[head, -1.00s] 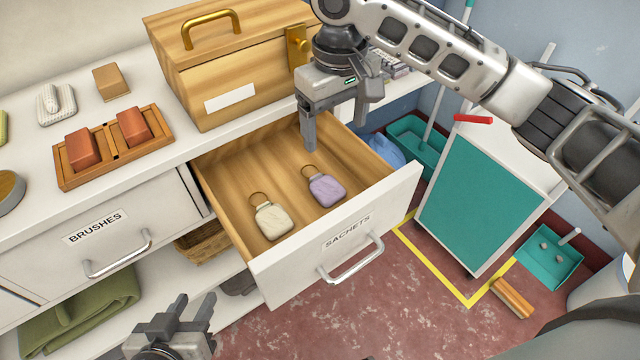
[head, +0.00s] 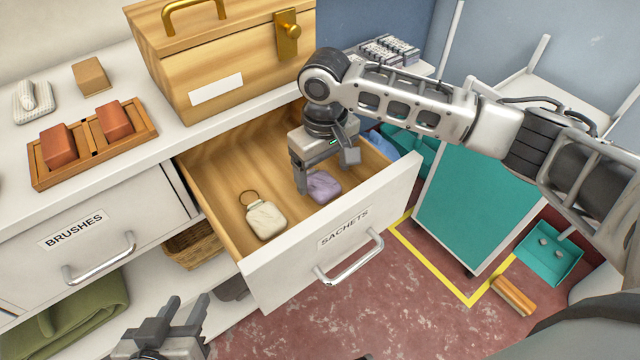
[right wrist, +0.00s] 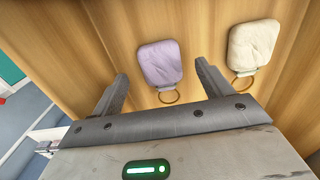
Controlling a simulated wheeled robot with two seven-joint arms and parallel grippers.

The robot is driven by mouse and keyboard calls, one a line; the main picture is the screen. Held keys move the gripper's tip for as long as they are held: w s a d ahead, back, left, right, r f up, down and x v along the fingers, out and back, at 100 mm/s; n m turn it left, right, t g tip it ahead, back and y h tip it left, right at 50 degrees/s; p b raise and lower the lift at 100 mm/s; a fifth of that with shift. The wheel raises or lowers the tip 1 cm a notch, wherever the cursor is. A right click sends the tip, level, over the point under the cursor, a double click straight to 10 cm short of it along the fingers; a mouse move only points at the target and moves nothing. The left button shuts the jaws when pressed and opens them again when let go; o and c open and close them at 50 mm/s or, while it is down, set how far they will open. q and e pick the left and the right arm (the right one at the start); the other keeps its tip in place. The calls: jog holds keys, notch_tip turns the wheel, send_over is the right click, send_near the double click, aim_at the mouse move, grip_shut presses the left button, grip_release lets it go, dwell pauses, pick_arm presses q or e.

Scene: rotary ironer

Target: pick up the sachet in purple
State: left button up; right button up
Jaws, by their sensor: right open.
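The purple sachet (head: 323,186) lies flat in the open drawer labelled SACHETS (head: 222,207). In the right wrist view the purple sachet (right wrist: 161,63) lies ahead of and between the two fingers, its ring toward the gripper. My right gripper (head: 324,180) is open and empty, low in the drawer just above the sachet; in the head view it hides the sachet's ring. The right gripper's fingers also show in the right wrist view (right wrist: 161,70). A cream sachet (head: 266,219) lies to the left, outside the fingers. My left gripper (head: 178,312) is at the bottom left, its fingers apart, away from the drawer.
A wooden box (head: 225,65) with brass fittings stands on the counter behind the drawer. A wooden tray (head: 95,143) holds two reddish blocks. The drawer's front panel and side walls stand around the right gripper. A teal-panelled cart (head: 470,195) is to the right.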

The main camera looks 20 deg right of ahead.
aim_at(322, 182)
jog(key=f, duration=0.3)
jog(key=shift+w+a+f, duration=0.1)
jog(key=shift+w+f, duration=0.1)
jog(key=shift+f, duration=0.05)
jog(key=shift+c, duration=0.4)
jog(key=c, duration=1)
